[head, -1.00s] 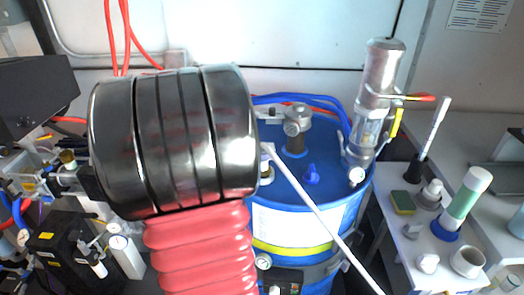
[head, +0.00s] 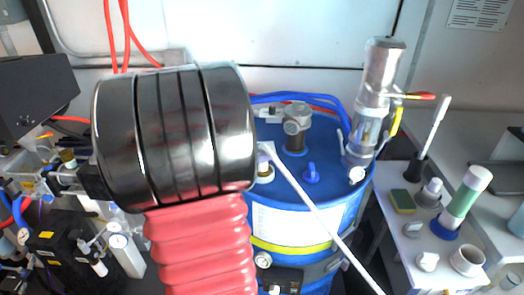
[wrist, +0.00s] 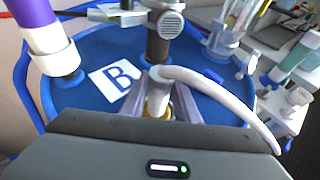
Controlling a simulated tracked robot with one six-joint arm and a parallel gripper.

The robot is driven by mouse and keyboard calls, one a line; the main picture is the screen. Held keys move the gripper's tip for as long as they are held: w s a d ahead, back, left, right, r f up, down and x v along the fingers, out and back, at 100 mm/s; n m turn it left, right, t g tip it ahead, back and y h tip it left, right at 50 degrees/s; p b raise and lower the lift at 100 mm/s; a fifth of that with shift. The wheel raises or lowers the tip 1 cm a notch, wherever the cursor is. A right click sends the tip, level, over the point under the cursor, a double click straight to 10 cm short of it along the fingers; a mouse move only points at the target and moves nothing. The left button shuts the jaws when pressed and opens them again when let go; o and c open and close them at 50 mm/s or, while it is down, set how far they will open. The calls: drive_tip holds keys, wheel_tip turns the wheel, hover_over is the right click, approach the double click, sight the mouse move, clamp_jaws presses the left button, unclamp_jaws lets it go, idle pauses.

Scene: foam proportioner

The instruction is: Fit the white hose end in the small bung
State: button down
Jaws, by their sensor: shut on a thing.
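The white hose (head: 318,213) runs from the top of the blue drum (head: 345,208) toward the lower right. In the wrist view the hose (wrist: 215,88) bends down at its end, between the grey fingers of my gripper (wrist: 158,104). My gripper is shut on the hose end, low over the drum top. In the head view my black wrist hides it. A cream ring, seemingly the small bung (head: 265,178), shows just below the hose end; a yellowish part also shows between the fingers in the wrist view. I cannot tell whether the end is seated in it.
A grey metal pump fitting (head: 295,125) stands behind on the drum, and a blue plug (head: 311,173) right of the hose. A tall clear-and-metal cylinder (head: 375,95) rises at the drum's right. A purple tube with a white collar (wrist: 58,58) stands left in the wrist view.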

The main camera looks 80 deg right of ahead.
drive_tip(key=shift+f, duration=0.1)
drive_tip(key=c, duration=1.6)
unclamp_jaws()
drive_tip(key=shift+c, duration=0.2)
drive_tip(key=v, duration=1.1)
drive_tip(key=shift+s, duration=0.1)
